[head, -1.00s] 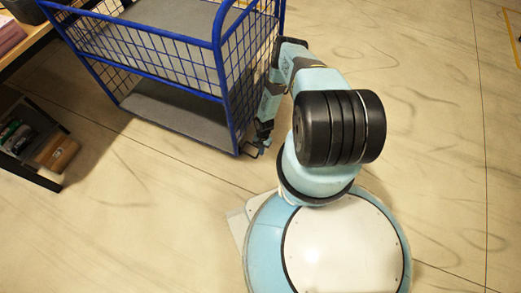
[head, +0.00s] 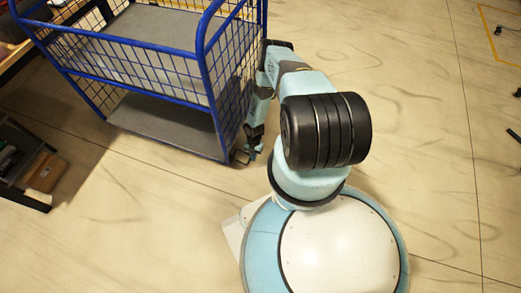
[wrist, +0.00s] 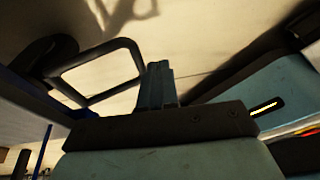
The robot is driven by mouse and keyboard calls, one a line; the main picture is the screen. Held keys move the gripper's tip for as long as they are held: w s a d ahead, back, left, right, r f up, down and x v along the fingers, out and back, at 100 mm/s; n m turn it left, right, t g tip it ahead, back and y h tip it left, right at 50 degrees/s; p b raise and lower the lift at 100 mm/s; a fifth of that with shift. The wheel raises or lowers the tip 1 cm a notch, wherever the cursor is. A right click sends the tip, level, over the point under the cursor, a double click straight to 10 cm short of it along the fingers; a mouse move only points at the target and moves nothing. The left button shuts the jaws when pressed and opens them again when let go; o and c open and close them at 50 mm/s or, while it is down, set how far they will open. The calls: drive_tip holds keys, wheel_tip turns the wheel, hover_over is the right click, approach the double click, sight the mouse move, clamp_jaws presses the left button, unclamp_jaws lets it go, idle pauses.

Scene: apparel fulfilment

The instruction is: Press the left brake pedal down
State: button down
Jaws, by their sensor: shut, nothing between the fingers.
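A dark open loop that looks like a brake pedal (wrist: 138,62) sticks out beside a dark caster in the wrist view. In the head view, the pedal (head: 240,156) shows small at the near right bottom corner of the blue cart (head: 200,72). My gripper (wrist: 158,68) has its fingers shut together and empty, just right of the loop in the wrist view. In the head view, my gripper (head: 256,148) points down low beside the cart corner. I cannot tell whether it touches the pedal. The loop seems raised off the floor.
The cart has mesh sides and a grey lower shelf (head: 165,128). A dark-framed bench (head: 20,55) with a brown box (head: 44,172) below stands at the left. The floor (head: 400,160) to the right is clear.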

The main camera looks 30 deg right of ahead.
drive_tip(key=s+d+r, duration=0.1)
drive_tip(key=d+r, duration=0.4)
drive_tip(key=r, duration=0.5)
drive_tip(key=shift+s+d+r, duration=0.2)
drive_tip(key=shift+s+d, duration=0.1)
drive_tip(key=shift+s, duration=0.1)
